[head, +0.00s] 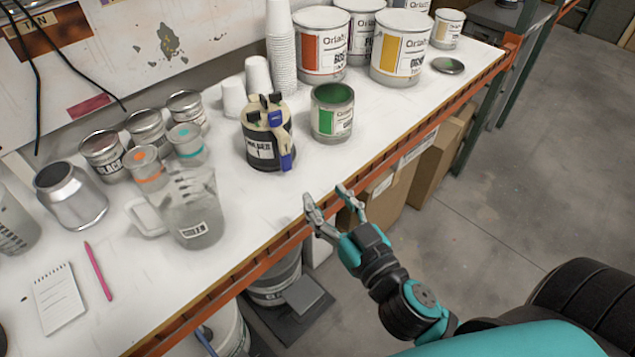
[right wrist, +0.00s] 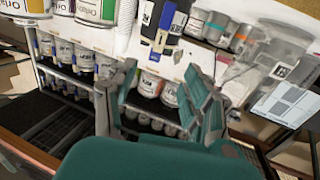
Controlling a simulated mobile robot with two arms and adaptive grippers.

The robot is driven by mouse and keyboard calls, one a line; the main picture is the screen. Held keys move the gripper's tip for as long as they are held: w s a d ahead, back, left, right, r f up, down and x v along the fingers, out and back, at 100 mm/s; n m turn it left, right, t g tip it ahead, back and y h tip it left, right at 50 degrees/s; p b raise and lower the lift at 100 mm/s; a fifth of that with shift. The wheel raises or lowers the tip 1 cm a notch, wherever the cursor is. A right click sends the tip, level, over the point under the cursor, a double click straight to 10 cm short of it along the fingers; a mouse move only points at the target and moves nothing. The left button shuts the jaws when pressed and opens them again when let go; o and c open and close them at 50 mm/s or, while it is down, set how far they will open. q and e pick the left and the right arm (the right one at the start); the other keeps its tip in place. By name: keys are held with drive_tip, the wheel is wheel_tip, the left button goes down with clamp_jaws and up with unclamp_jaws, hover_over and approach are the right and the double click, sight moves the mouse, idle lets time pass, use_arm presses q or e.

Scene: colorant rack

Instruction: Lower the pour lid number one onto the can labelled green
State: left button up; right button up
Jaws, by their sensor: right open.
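The can labelled green (head: 332,112) stands open on the white bench, with green paint inside and a green stripe on its label. Left of it stands a dark container with a cream upper part (head: 262,147), its label ending in 1. Black fittings and a blue lever (head: 281,142) show on it, apparently the pour lid number one; I cannot tell whether it is a separate part. The container also shows at the top of the right wrist view (right wrist: 165,18). My right gripper (head: 326,194) is open and empty, off the bench's front edge, apart from both. My left gripper is not in view.
A small round lid (head: 447,65) lies near the right end. Large paint cans (head: 401,50) and stacked paper cups (head: 281,50) stand behind. A clear jug (head: 193,215) and small tins stand left. An orange beam (head: 400,143) edges the bench; the front middle is clear.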

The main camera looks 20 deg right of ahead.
sight(286, 142)
drive_tip(key=w+p, duration=0.1)
drive_tip(key=w, duration=0.4)
drive_tip(key=w+a+p, duration=0.1)
drive_tip(key=w+p, duration=0.1)
drive_tip(key=w, duration=0.3)
drive_tip(key=w+p, duration=0.2)
drive_tip(key=w, duration=0.4)
drive_tip(key=shift+a, duration=0.2)
drive_tip(key=shift+w+p, duration=0.3)
drive_tip(key=shift+w, duration=0.25)
drive_tip(key=shift+c, duration=0.4)
clamp_jaws()
drive_tip(key=c, duration=0.6)
unclamp_jaws()
clamp_jaws()
drive_tip(key=shift+r, duration=0.1)
drive_tip(key=shift+r+p, duration=0.35)
